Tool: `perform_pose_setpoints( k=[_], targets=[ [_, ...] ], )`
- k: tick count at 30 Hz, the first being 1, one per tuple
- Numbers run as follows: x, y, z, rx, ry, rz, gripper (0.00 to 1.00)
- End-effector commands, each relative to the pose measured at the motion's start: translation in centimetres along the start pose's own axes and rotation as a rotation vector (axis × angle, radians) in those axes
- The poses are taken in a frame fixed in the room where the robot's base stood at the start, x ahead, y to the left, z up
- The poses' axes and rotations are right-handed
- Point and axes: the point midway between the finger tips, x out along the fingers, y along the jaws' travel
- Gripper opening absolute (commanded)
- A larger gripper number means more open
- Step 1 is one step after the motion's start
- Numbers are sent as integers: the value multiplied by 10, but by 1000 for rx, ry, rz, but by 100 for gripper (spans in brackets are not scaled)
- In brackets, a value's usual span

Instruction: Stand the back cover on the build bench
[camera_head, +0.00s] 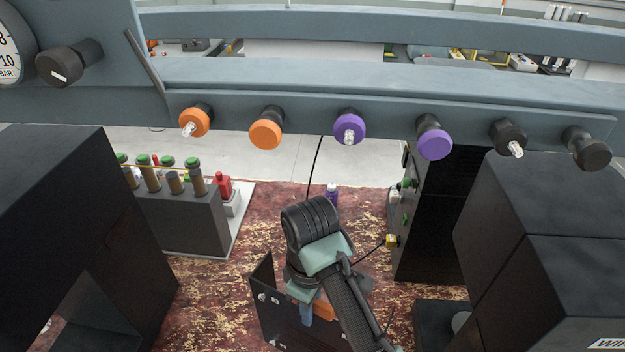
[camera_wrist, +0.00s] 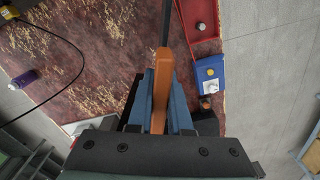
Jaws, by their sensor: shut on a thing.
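A dark upright panel with small light fittings, which looks like the back cover (camera_head: 283,316), stands at the lower middle of the head view, cut off by the frame's bottom. An orange grip piece (camera_head: 322,308) is beside it. My gripper (camera_head: 308,309) has its blue fingers around this orange piece. In the wrist view my gripper (camera_wrist: 163,88) is shut on the orange piece (camera_wrist: 162,70), and a thin dark edge (camera_wrist: 166,18) runs on beyond it. I cannot tell whether the panel's lower edge touches anything. The red-brown mottled surface (camera_head: 215,285) below may be the build bench.
A grey rack (camera_head: 185,225) with green-topped cylinders stands at left. Black housings (camera_head: 65,215) (camera_head: 545,240) flank the arm. A grey rail with orange, purple and black knobs (camera_head: 265,134) crosses above. A blue box (camera_wrist: 210,75) and red tray (camera_wrist: 197,25) lie near the mottled surface's edge.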

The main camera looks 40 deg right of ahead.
Motion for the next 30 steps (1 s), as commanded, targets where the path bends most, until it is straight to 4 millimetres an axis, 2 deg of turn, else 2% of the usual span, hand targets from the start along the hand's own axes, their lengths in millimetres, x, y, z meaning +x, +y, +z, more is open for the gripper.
perform_pose_setpoints(
  k=[1,10,17,23,30],
  targets=[
    [11,1,0,0,1,2,0],
    [50,1,0,0,1,2,0],
    [66,1,0,0,2,2,0],
    [97,-1,0,1,0,-1,0],
    [123,0,0,0,-1,1,0]
  ],
)
